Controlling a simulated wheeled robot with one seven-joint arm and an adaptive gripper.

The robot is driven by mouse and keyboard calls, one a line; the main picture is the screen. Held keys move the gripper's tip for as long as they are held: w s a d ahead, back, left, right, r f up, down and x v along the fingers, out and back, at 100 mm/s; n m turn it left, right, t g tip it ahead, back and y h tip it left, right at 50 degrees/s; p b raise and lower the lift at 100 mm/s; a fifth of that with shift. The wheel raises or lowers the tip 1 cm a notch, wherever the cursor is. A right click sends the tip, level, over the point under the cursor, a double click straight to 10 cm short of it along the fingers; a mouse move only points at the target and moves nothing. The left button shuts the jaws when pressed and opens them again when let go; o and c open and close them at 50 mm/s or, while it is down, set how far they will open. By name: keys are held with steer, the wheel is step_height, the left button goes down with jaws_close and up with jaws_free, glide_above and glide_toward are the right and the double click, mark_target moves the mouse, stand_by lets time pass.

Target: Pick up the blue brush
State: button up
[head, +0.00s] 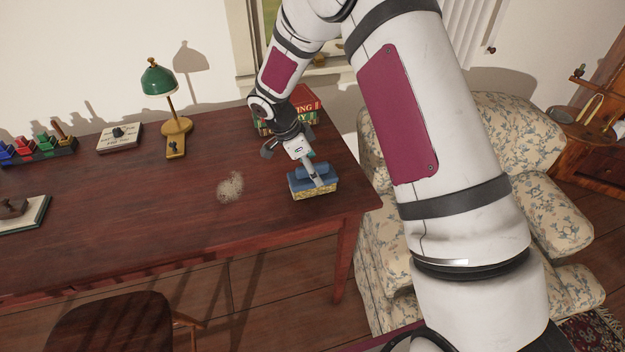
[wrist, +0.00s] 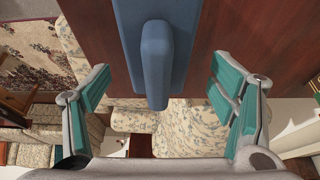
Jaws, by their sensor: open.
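The blue brush (head: 302,185) lies on the wooden desk near its right end, with its blue back and handle up and pale bristles below. In the wrist view the blue brush (wrist: 157,60) shows close up, its raised handle pointing down the picture between the fingers. My gripper (head: 312,172) is over the brush in the head view and covers part of it. In the wrist view my gripper (wrist: 163,88) is open, with one teal-padded finger on each side of the handle and visible gaps between. Contact with the brush cannot be seen.
The desk (head: 110,215) has a dusty patch (head: 230,187) left of the brush. Stacked books (head: 300,105) stand behind my gripper. A green lamp (head: 160,80) is further left. A floral armchair (head: 515,150) is beside the desk's right edge. The desk's middle is clear.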

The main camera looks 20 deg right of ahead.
steer(key=x, duration=0.4)
steer(key=shift+s, duration=0.1)
steer(key=shift+c, duration=0.6)
steer(key=c, duration=1.2)
steer(key=shift+r, duration=0.7)
step_height(320, 180, up, 2)
steer(key=shift+r, duration=0.2)
steer(key=s+a, duration=0.1)
steer(key=a, duration=0.4)
steer(key=s+a+b, duration=0.1)
steer(key=a, duration=0.4)
steer(key=s+a+r, duration=0.1)
steer(key=a, duration=0.4)
steer(key=shift+a, duration=0.4)
